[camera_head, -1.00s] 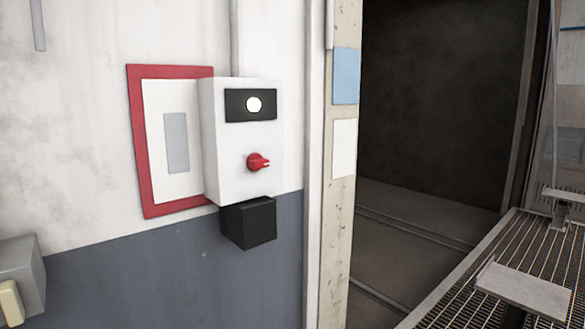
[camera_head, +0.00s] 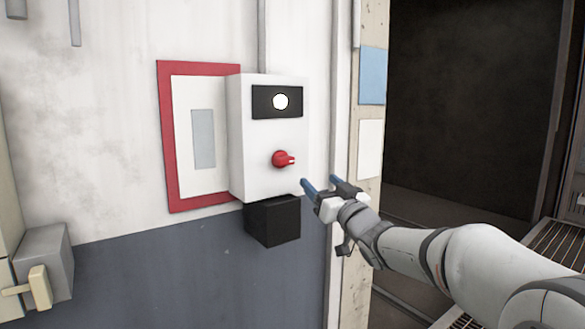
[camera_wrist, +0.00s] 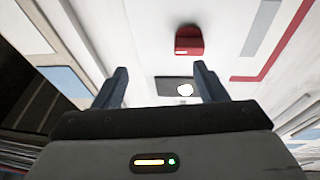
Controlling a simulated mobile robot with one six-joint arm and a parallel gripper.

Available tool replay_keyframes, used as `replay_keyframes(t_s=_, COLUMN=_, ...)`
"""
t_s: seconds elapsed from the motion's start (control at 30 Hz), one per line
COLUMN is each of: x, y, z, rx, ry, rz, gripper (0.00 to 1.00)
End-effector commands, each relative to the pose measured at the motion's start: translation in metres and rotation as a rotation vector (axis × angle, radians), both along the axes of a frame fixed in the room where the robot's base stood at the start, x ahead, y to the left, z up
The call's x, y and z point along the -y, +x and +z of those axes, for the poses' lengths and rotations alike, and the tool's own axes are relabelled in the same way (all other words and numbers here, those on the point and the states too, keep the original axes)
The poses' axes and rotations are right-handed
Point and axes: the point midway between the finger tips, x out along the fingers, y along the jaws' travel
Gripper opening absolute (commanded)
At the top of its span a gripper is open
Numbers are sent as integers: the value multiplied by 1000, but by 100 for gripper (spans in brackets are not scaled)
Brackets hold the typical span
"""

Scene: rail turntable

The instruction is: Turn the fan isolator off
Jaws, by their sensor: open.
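The fan isolator is a white box (camera_head: 266,175) on the wall, with a red rotary knob (camera_head: 282,159) on its front. The knob's pointer with a pale mark faces right in the head view. Above it a round white lamp (camera_head: 280,102) is lit on a black panel. My gripper (camera_head: 319,182) is open and empty, to the right of and a little below the knob, apart from it. In the wrist view the red knob (camera_wrist: 189,41) shows beyond the fingertips of my gripper (camera_wrist: 160,75), up and to the right, with nothing between the fingers.
A red-framed white panel (camera_head: 180,205) sits left of the box, and a black block (camera_head: 272,220) is under it. A grey box with a cream handle (camera_head: 40,288) is at lower left. A dark opening (camera_head: 470,100) lies to the right.

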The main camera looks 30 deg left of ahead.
Motion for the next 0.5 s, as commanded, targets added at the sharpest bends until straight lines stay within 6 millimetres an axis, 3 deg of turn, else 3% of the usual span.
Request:
replay_keyframes(t_s=0.1, x=-27, y=-11, z=2, rx=40, ry=45, rz=89, gripper=65)
replay_keyframes(t_s=0.23, x=-40, y=-16, z=7, rx=58, ry=63, rz=128, gripper=65)
replay_keyframes(t_s=0.5, x=-73, y=0, z=25, rx=60, ry=66, rz=131, gripper=65)
